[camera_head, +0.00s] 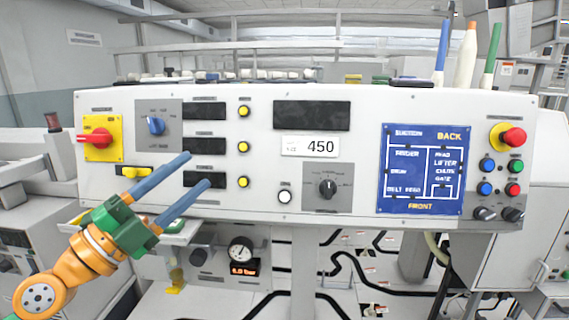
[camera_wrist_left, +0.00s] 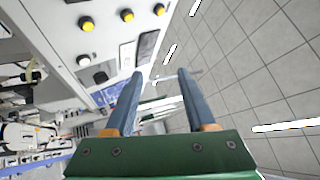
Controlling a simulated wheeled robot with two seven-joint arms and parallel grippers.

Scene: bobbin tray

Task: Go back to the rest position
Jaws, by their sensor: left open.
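My left gripper (camera_head: 198,169) is in front of the left part of the control panel (camera_head: 265,185), its arm coming in from the lower left. Its two blue fingers are parallel and apart, with nothing between them. In the head view the fingertips overlap the panel face below the blue knob (camera_head: 155,125). I cannot tell whether they touch it. My right gripper does not show.
The panel carries a red switch (camera_head: 95,138), yellow buttons (camera_head: 244,147), a black dial (camera_head: 327,187), a blue diagram plate (camera_head: 420,169) and a red stop button (camera_head: 513,137). A pressure gauge (camera_head: 240,251) and black hoses lie below. Bobbins stand on top at the right.

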